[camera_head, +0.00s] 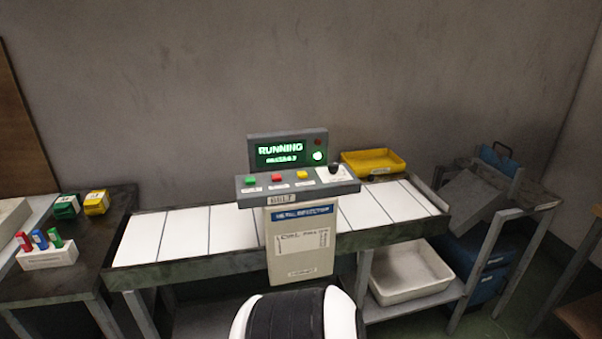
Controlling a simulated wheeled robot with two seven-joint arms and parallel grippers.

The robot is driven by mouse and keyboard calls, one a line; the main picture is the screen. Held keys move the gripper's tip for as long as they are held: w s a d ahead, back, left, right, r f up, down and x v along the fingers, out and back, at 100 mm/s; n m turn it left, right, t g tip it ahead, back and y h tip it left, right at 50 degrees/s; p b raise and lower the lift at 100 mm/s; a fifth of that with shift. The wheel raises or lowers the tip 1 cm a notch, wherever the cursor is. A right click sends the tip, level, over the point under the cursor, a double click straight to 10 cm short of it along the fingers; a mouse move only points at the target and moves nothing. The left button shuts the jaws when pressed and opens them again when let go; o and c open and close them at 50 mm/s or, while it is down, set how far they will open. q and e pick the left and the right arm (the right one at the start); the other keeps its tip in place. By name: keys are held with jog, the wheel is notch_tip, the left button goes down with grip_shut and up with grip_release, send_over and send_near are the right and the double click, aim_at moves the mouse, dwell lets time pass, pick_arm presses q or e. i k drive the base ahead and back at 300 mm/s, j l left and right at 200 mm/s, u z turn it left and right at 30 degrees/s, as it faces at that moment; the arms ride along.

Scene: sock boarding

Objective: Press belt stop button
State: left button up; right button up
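A control panel (330,187) labelled belt stands at the middle of the conveyor. On it sit a green button (251,180), a red button (278,177), a yellow button (302,175) and a black knob (334,169). The labels under the buttons are too small to read. The screen (281,153) above reads "RUNNING" in green, with a lit green lamp (318,156) and a dark red lamp (318,142). The white-panelled belt (180,236) runs left and right behind the panel. Neither gripper is in view.
A white bin (408,274) sits on the lower shelf. A left table (85,262) holds green and yellow boxes and a white holder (48,256) with coloured items. A sloped grey chute (475,198) stands at the right.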

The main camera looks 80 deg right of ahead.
aim_at(276, 178)
jog(key=z, duration=2.7)
